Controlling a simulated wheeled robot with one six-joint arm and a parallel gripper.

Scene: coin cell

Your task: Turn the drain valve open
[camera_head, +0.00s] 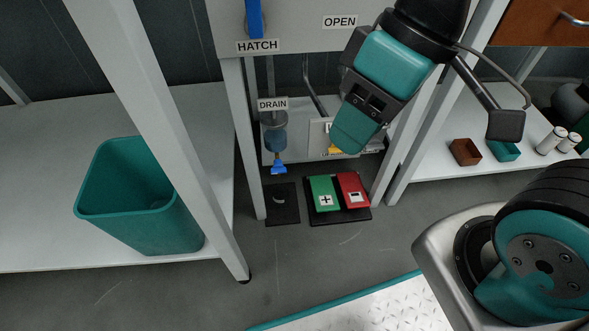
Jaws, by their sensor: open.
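The drain valve (277,140) hangs under a white label reading DRAIN (272,104), low between the legs of the grey cabinet. It has a dark blue-grey body on a vertical pipe and a bright blue handle (279,168) at its lower end. My gripper (356,128) is up and to the right of the valve, apart from it and pointing down. It is open, and no held object shows. Its near side hides part of a yellow-marked label behind it.
Green and red pedals (338,197) and a dark mat (283,205) lie on the floor below the valve. A teal bin (140,200) stands on the left shelf. Cabinet legs (248,140) flank the valve. A blue handle (254,18) is above the HATCH label.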

